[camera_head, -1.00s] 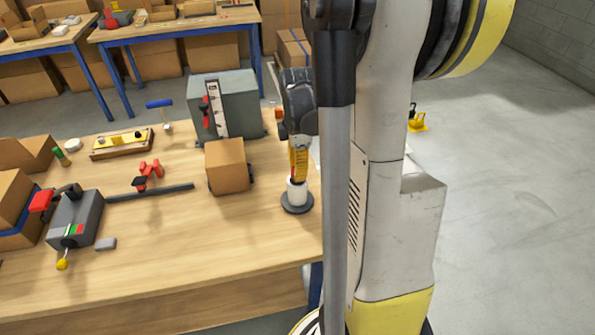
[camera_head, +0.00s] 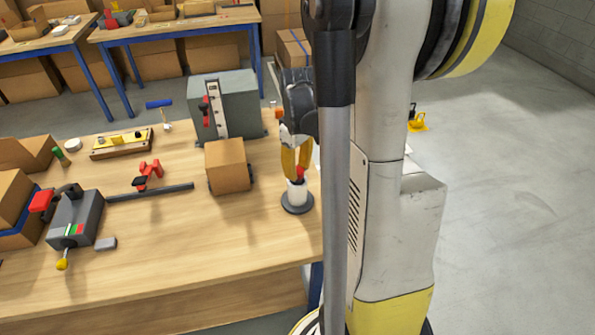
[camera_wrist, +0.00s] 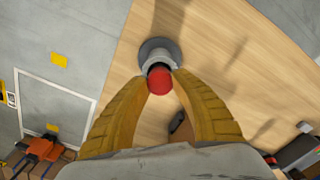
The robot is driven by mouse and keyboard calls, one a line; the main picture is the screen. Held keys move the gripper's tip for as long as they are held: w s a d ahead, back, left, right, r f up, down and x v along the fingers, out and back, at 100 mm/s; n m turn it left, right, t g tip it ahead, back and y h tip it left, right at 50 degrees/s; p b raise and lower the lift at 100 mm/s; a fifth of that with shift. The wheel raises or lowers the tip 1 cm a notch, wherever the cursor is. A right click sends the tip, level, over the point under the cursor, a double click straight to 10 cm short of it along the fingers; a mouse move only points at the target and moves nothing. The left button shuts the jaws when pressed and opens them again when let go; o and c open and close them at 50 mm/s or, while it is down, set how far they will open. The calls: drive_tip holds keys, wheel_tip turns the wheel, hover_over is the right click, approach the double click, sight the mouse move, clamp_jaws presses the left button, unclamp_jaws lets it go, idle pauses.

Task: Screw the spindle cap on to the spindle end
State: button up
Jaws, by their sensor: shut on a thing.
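The red spindle cap (camera_head: 300,174) is between the yellow fingertips of my gripper (camera_head: 298,172), which is shut on it. In the wrist view the cap (camera_wrist: 159,81) shows its round red top between the tips of my gripper (camera_wrist: 160,78). The white upright spindle end (camera_head: 296,191) stands on a dark round base (camera_head: 297,205) near the bench's right edge. The cap sits right at the top of the spindle end, in line with it or nearly so. I cannot tell how far the threads are engaged. The base also shows in the wrist view (camera_wrist: 150,46).
A cardboard box (camera_head: 228,166) stands left of the spindle, with a grey cabinet (camera_head: 240,105) behind it. A dark rail (camera_head: 150,192) and a grey lever device (camera_head: 76,220) lie further left. The wooden bench front (camera_head: 200,245) is clear.

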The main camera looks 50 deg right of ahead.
drive_tip(key=m, duration=0.9)
drive_tip(key=shift+m, duration=0.7)
drive_tip(key=o, duration=1.1)
wheel_tip(320, 180, up, 12)
